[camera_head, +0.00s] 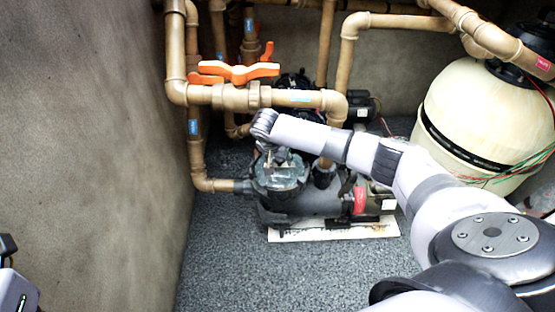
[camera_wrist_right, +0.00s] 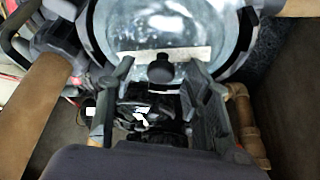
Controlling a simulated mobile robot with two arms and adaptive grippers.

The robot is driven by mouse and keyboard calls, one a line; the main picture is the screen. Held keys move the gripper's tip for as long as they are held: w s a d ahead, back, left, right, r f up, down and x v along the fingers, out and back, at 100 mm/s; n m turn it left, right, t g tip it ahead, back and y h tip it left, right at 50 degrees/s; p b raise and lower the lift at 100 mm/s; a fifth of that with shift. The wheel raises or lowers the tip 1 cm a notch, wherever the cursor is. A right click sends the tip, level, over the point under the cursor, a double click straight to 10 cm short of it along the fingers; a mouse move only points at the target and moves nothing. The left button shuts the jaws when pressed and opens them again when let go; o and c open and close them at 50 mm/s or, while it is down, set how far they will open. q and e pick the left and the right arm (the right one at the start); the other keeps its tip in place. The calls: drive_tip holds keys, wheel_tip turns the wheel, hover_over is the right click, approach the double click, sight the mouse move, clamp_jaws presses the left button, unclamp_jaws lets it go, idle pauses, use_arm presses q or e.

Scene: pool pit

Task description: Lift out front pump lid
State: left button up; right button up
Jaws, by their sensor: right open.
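The front pump lid (camera_head: 268,181) is a clear round cover on top of the dark front pump (camera_head: 310,203). It also shows large at the top of the right wrist view (camera_wrist_right: 165,22), inside a dark ring, with a pale bar and a dark knob (camera_wrist_right: 160,70) at its lower edge. My right gripper (camera_head: 277,161) points down over the lid and hides part of it. In the right wrist view its two fingers (camera_wrist_right: 160,82) stand apart on either side of the knob. I cannot tell whether they touch it. A part of my left gripper (camera_head: 10,275) shows at the left edge.
Tan pipes with an orange valve handle (camera_head: 238,72) run behind and left of the pump. A second dark pump (camera_head: 292,80) stands behind. A cream filter tank (camera_head: 480,125) stands at the right. The gravel floor (camera_head: 225,265) at front left is clear beside the concrete wall (camera_head: 90,150).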

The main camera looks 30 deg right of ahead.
clamp_jaws()
idle(1.2)
